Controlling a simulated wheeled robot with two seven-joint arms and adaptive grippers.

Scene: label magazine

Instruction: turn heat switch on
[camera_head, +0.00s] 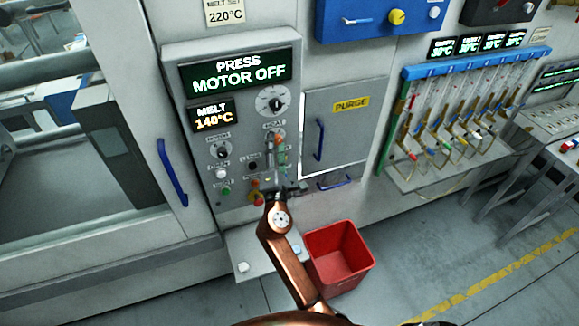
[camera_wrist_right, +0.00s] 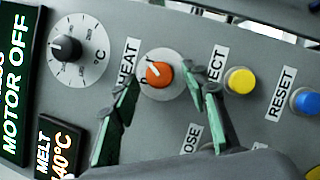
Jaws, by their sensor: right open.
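The heat switch (camera_wrist_right: 158,74) is an orange rotary knob on a pale round plate, beside the HEAT label (camera_wrist_right: 127,62) in the right wrist view. My right gripper (camera_wrist_right: 163,78) is open, with one green-grey finger on each side of the knob. A gap shows between each fingertip and the knob, and I cannot tell how deep the fingers reach. In the head view my right gripper (camera_head: 276,146) is in front of the panel just below the HEAT label (camera_head: 274,124) and hides the knob. My left gripper is not in view.
Close by are the temperature dial (camera_wrist_right: 67,49), the yellow eject button (camera_wrist_right: 240,80) and the blue reset button (camera_wrist_right: 305,101). The melt display (camera_head: 213,117) reads 140°C; the upper display (camera_head: 238,72) reads PRESS MOTOR OFF. A red bin (camera_head: 338,255) stands below.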

